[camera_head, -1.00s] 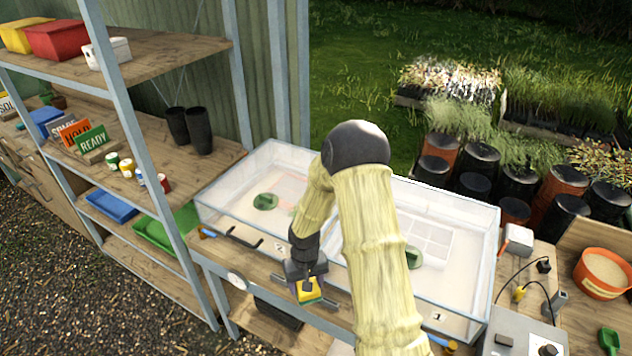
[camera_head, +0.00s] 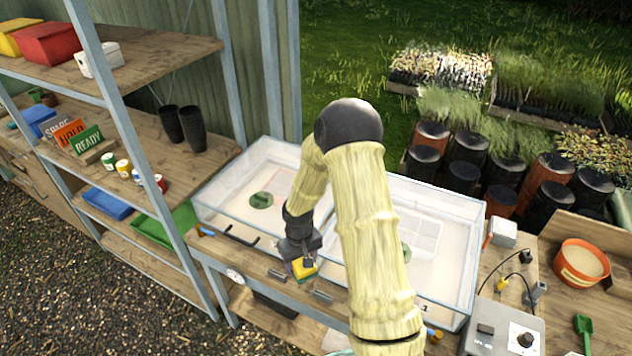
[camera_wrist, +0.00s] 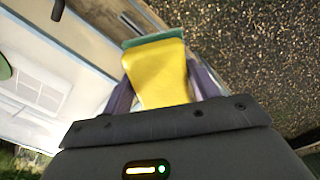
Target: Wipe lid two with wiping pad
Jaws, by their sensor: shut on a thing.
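Two clear box-shaped lids stand side by side on the bench. The left lid (camera_head: 222,215) has a round green vent (camera_head: 262,200); a small "2" plate showed at its front earlier. The right lid (camera_head: 466,240) has a similar vent, partly behind my arm. My gripper (camera_head: 303,264) is shut on the yellow wiping pad (camera_head: 305,270), which has a green layer. The pad is at the front of the lids, near the gap between them; I cannot tell if it touches anything. In the wrist view the pad (camera_wrist: 158,75) sits between two purple fingers.
A black handle (camera_head: 243,239) and metal handles lie along the bench's front edge. A shelf rack (camera_head: 150,120) with signs and pots stands at left. A grey control box (camera_head: 505,330) and an orange sand bowl (camera_head: 582,262) are at right. Gravel lies in front.

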